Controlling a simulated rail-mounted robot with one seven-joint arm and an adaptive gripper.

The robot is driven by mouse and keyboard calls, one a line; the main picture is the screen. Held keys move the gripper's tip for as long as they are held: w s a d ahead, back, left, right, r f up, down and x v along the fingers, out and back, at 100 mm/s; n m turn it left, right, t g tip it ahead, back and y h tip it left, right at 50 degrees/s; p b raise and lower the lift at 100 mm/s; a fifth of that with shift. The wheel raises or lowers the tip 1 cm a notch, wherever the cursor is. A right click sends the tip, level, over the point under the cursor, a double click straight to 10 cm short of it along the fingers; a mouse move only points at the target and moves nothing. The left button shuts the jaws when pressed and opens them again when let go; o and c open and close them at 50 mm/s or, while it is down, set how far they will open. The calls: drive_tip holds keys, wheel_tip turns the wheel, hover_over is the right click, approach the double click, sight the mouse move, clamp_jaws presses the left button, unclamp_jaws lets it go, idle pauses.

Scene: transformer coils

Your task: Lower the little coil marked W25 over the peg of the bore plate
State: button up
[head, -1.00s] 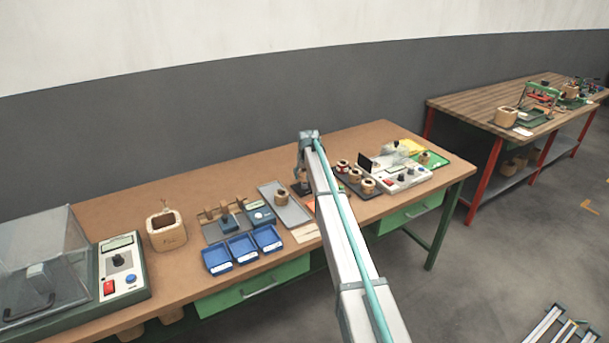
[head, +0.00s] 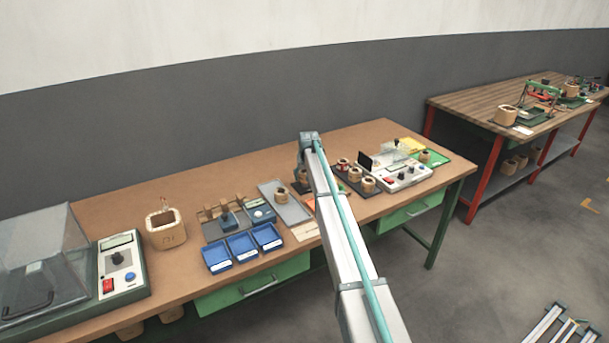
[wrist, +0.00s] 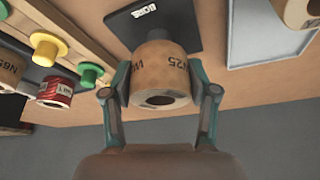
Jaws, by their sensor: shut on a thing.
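The little coil (wrist: 160,78) is tan, with "25" and part of another letter readable on its side in the wrist view. My gripper (wrist: 161,98) is shut on it, one teal finger on each side. The dark bore plate (wrist: 146,14) with a white label shows behind the coil, which overlaps it in the picture. In the head view my arm hides most of the gripper and plate.
A grey tray (wrist: 262,40) holding another coil (wrist: 298,12) lies to the right in the wrist view. To the left are yellow and green pegs (wrist: 45,46), a red coil (wrist: 55,91) and a tan coil (wrist: 14,70). Blue bins (head: 243,247) stand left of my arm.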

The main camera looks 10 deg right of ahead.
drive_tip(key=shift+f, duration=0.2)
drive_tip(key=o, duration=1.6)
drive_tip(key=shift+r+p, duration=1.45)
drive_tip(key=shift+r, duration=3)
